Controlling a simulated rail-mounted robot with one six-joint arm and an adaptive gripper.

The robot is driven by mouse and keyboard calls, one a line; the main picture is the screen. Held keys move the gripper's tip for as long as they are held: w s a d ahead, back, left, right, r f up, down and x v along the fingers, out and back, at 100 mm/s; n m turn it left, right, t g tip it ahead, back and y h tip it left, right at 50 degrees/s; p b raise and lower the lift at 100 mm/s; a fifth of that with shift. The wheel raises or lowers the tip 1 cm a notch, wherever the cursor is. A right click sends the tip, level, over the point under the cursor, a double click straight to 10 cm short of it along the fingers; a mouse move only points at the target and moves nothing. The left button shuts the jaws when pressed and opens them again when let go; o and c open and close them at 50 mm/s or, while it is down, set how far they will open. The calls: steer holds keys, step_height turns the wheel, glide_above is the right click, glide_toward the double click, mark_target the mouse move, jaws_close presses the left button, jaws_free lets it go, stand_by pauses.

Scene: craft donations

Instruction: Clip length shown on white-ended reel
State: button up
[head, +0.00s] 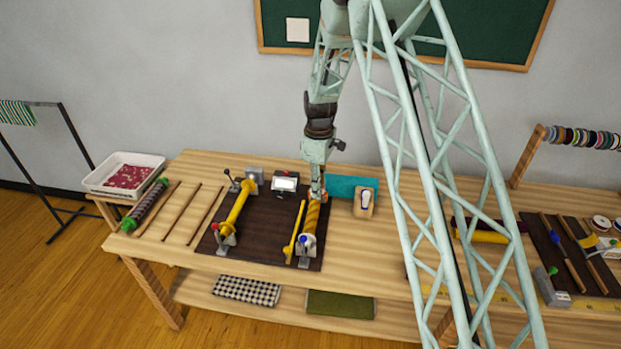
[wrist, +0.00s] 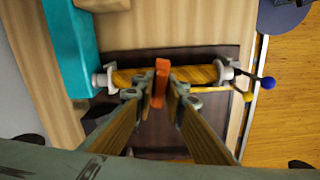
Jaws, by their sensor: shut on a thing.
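The white-ended reel (head: 308,237) stands at the right of a dark mat (head: 268,222), with a golden-yellow roll of cloth on it. In the wrist view the cloth roll (wrist: 200,75) runs left to right between pale ends. My gripper (head: 318,192) is over the far part of this reel. It is shut on an orange clip (wrist: 161,82), which overlaps the roll in the wrist view; I cannot tell whether it touches the cloth. A small device with a white screen (head: 285,184) stands at the mat's back; its reading is too small to tell.
A second reel with yellow cloth (head: 237,207) stands at the mat's left. A teal block (head: 345,185) and a wooden stand (head: 364,205) are close to the right of my gripper. A white tray (head: 100,176) and loose sticks (head: 181,212) lie at the left.

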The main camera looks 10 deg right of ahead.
mark_target(314, 206)
steer(key=shift+w+a+r+n+p, duration=0.15)
steer(key=shift+w+a+n+p, duration=0.1)
steer(key=shift+w+n+p, duration=0.3)
steer(key=shift+w+a+r+n+p, duration=0.2)
steer(key=shift+w+n+p, duration=0.15)
steer(key=shift+w+n, duration=0.3)
steer(key=shift+f, duration=0.3)
steer(key=shift+f+b, duration=1.25)
steer(key=shift+f, duration=2.6)
steer(key=shift+s+f, duration=0.1)
steer(key=shift+f, duration=0.05)
steer(key=shift+s+f, duration=0.25)
steer(key=shift+f, duration=0.1)
steer(key=o, duration=0.8)
steer(key=shift+w+f, duration=0.15)
steer(key=shift+c, duration=0.2)
steer(key=shift+w+r, duration=0.1)
steer(key=shift+r, duration=0.25)
